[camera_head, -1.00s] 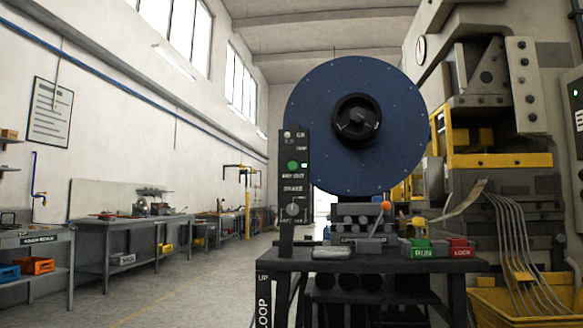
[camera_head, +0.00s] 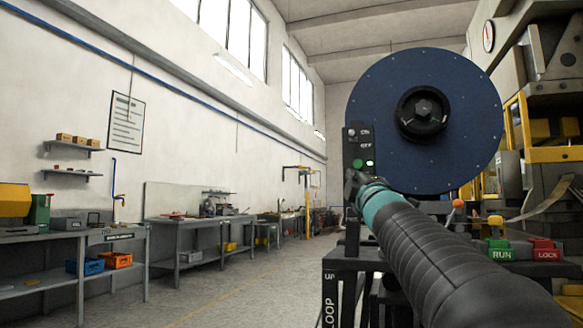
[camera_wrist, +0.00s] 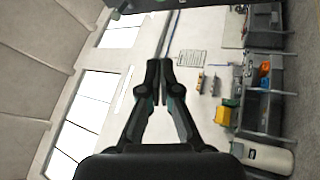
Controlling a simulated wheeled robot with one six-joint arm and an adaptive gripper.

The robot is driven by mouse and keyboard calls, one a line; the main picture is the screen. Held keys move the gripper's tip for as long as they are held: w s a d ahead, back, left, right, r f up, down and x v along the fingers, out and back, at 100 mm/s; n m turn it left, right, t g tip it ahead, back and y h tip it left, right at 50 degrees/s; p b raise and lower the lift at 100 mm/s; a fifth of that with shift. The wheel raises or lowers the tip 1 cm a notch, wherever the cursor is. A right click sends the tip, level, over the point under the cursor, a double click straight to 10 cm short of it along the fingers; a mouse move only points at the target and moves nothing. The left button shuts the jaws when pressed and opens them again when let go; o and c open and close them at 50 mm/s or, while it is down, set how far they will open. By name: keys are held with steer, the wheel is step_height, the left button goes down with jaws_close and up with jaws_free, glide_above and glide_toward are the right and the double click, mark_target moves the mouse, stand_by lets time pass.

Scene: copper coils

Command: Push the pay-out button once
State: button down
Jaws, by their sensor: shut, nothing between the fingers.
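A narrow black control panel (camera_head: 358,146) stands upright on a post in front of the big blue reel (camera_head: 400,110). It has white lettering and a green round control (camera_head: 357,163) with a smaller green one (camera_head: 370,163) beside it. I cannot read a pay-out label, and my arm hides the panel's lower part. My gripper (camera_head: 352,183) appears just below the green controls; I cannot tell whether it touches the panel. In the wrist view my gripper (camera_wrist: 162,68) has its fingertips together with nothing between them. The panel does not show there.
A green RUN block (camera_head: 499,250) and a red LOCK block (camera_head: 545,250) sit right of my arm, near an orange-knobbed lever (camera_head: 458,204). Yellow-framed machinery (camera_head: 555,150) stands at right. Workbenches (camera_head: 200,220) line the left wall; the aisle floor (camera_head: 250,275) is clear.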

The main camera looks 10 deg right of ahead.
mark_target(358, 164)
steer(key=r+n+t+y, duration=0.1)
steer(key=r+n, duration=0.1)
steer(key=w+r+n+y, duration=0.1)
steer(key=r+n+y, duration=0.1)
steer(key=n, duration=0.1)
steer(key=shift+d+r+t, duration=0.15)
steer(key=shift+t, duration=0.25)
steer(key=shift+w, duration=0.1)
steer(key=shift+w+d+p, duration=0.7)
steer(key=shift+w+d, duration=0.1)
steer(key=shift+w, duration=0.4)
steer(key=shift+w+d+p, duration=0.7)
steer(key=shift+w+d, duration=0.15)
steer(key=shift+w, duration=0.3)
steer(key=shift+w+d+p, duration=0.7)
steer(key=shift+w+d, duration=0.1)
steer(key=shift+w, duration=0.4)
steer(key=shift+w, duration=0.1)
steer(key=shift+w+d, duration=0.25)
steer(key=shift+w, duration=0.05)
steer(key=shift+w+d+p, duration=0.25)
steer(key=shift+w+p, duration=0.05)
steer(key=shift+w, duration=0.1)
steer(key=shift+s, duration=0.1)
steer(key=shift+s+a+b, duration=0.5)
steer(key=shift+s+b, duration=0.15)
steer(key=shift+s, duration=0.05)
